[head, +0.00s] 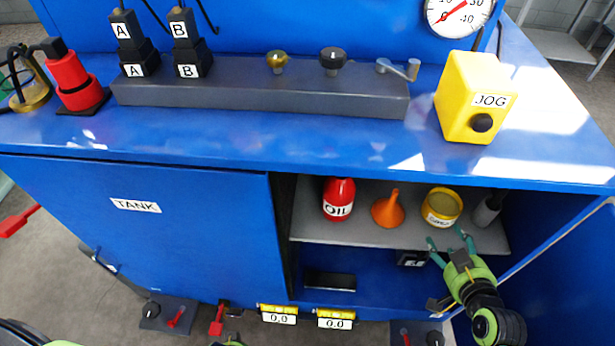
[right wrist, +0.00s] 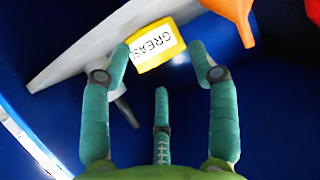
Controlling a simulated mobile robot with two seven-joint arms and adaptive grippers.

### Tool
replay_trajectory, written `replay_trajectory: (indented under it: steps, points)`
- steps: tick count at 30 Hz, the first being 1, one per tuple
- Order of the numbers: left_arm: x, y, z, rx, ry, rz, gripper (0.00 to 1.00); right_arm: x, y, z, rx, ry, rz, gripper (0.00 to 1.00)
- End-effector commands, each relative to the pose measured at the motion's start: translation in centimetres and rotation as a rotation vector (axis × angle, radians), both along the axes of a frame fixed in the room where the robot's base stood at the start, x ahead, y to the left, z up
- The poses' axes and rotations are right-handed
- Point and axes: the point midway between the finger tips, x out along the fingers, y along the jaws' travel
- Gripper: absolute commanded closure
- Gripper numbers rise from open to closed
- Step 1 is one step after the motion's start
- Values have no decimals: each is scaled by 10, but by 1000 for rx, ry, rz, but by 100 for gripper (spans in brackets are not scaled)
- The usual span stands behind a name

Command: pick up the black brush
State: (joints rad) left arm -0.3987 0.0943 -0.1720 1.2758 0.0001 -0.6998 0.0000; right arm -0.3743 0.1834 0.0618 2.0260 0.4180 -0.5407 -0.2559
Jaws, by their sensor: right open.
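A dark grey to black object (head: 488,208), which looks like the brush, leans at the right end of the grey shelf (head: 365,230) inside the open cabinet, right of the yellow grease can (head: 441,207). My right gripper (head: 450,241) is open and empty at the shelf's front edge, just below the can and left of the brush. In the right wrist view the open fingers (right wrist: 163,70) point toward the grease can (right wrist: 156,46). A grey rod (right wrist: 125,108) shows behind the left finger; I cannot tell whether it is the brush. My left gripper's fingers are not seen.
A red oil bottle (head: 339,199) and an orange funnel (head: 389,209) stand on the shelf left of the can. The blue worktop (head: 300,145) overhangs the shelf. A closed tank door (head: 140,225) is at left, and the cabinet's side wall (head: 545,225) is close at right.

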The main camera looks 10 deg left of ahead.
Motion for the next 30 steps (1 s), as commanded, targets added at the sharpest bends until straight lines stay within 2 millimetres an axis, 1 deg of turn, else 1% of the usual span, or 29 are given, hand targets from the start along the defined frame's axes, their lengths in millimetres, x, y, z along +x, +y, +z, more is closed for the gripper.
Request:
replay_trajectory:
  steps: [1,5,6,9,12,15,20,23,27,30]
  points:
    - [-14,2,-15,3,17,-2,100,9,-10,5,4,-49,-21,40]
    - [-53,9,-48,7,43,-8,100,31,-42,23,18,-200,-99,40]
    - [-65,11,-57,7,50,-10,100,37,-53,30,19,-247,-127,40]
    - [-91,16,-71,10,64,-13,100,45,-78,42,20,-342,-190,40]
    - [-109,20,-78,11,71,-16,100,49,-95,51,18,-403,-237,40]
    - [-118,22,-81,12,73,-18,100,52,-105,56,17,-437,-262,40]
    - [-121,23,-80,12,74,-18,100,67,-110,59,15,-447,-271,40]
    - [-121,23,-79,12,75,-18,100,78,-113,59,15,-447,-269,40]
    - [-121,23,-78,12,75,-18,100,99,-121,59,14,-447,-269,40]
    - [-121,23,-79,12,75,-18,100,111,-122,58,16,-446,-269,40]
